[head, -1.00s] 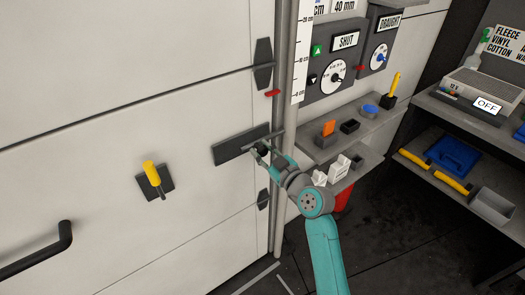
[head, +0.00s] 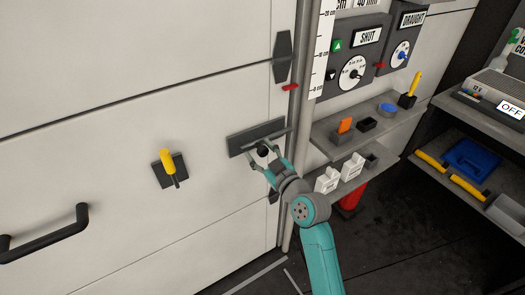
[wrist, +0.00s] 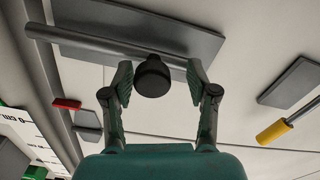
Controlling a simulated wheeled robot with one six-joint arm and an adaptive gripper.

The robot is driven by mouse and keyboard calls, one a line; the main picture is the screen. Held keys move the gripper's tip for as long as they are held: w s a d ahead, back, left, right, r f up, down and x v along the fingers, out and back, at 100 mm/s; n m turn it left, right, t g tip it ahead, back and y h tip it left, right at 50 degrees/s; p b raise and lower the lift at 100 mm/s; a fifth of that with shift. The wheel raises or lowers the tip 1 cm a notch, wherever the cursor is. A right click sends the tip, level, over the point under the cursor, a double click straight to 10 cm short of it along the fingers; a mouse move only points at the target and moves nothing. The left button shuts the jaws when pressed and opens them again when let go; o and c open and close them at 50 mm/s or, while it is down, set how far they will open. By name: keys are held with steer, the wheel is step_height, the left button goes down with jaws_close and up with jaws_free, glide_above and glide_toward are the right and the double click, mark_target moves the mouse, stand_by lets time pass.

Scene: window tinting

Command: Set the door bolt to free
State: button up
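The door bolt is a grey rod (wrist: 85,40) on a dark flat plate (head: 240,143) fixed to the pale door. It has a round black knob (wrist: 152,76). In the head view the rod reaches right from the plate toward the door's edge post. My gripper (head: 263,152) is at the bolt with its fingers spread. In the wrist view my gripper (wrist: 158,84) has one finger on each side of the knob. A gap shows on the right of the knob and a narrower one on the left.
A yellow-handled lever (head: 168,162) is on the door left of the bolt, with a black pull handle (head: 45,235) further left. A red marker (head: 290,87) is above. Shelves (head: 330,130) with small items stand right of the post.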

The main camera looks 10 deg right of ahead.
steer(key=shift+d, duration=0.1)
steer(key=v, duration=1.2)
stand_by(0.4)
steer(key=s+d+f+m+g+h, duration=0.1)
steer(key=s+f+m+h, duration=0.15)
steer(key=s+f, duration=0.5)
steer(key=s+d+f+m+h, duration=0.1)
steer(key=s+f+m+h, duration=0.3)
steer(key=s, duration=0.7)
steer(key=s+r+g, duration=0.1)
steer(key=s+r, duration=0.1)
steer(key=s, duration=2)
steer(key=shift+a+m+y, duration=0.25)
steer(key=shift+m+y, duration=0.1)
steer(key=shift+y, duration=0.1)
steer(key=shift+s+d, duration=0.1)
